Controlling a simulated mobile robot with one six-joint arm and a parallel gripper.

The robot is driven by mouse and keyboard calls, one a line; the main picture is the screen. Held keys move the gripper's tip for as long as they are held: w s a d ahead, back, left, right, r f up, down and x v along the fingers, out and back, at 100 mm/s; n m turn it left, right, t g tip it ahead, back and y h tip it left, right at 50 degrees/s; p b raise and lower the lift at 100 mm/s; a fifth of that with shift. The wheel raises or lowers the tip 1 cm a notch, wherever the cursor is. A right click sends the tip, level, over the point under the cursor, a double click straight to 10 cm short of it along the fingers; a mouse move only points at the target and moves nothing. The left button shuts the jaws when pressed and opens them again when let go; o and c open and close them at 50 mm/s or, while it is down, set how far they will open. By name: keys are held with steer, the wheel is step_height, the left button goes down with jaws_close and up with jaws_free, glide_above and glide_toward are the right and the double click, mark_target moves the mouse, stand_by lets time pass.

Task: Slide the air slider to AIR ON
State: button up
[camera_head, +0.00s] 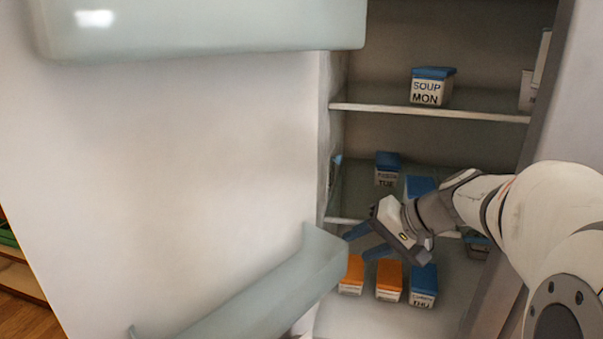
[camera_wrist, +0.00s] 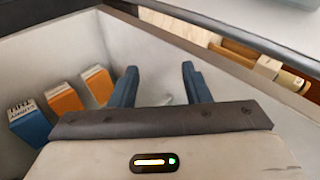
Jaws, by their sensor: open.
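No part that I can clearly tell as the air slider, and no AIR ON mark, can be read in either view. A small bluish piece (camera_head: 336,168) shows at the left inner wall of the cabinet by the middle shelf; I cannot tell what it is. My gripper (camera_head: 357,246) is open in front of the lower compartment, its dark blue fingers pointing left and down, below that piece. In the wrist view my gripper (camera_wrist: 159,70) has its two fingers apart. A small pale spot shows between them against the inner wall, too faint to name.
Two orange-lidded boxes (camera_head: 389,280) and a blue-lidded THU box (camera_head: 423,285) stand on the cabinet floor below my gripper. A SOUP MON box (camera_head: 432,87) is on the upper shelf (camera_head: 440,111). The open door's lower bin (camera_head: 270,290) juts in at left.

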steer(key=w+d+r+m+t+y, duration=0.1)
steer(key=w+r+m+t+y, duration=0.15)
steer(key=w, duration=0.65)
steer(key=m+t+y+b, duration=0.1)
steer(key=m+t+y, duration=0.1)
steer(key=t+y, duration=0.2)
glide_toward(336, 160)
steer(key=w, duration=0.1)
steer(key=p+x, duration=0.1)
steer(key=x, duration=0.6)
steer(key=shift+w+a, duration=0.15)
steer(key=shift+w, duration=0.3)
steer(key=shift+h, duration=0.25)
steer(key=shift+c, duration=0.3)
jaws_close()
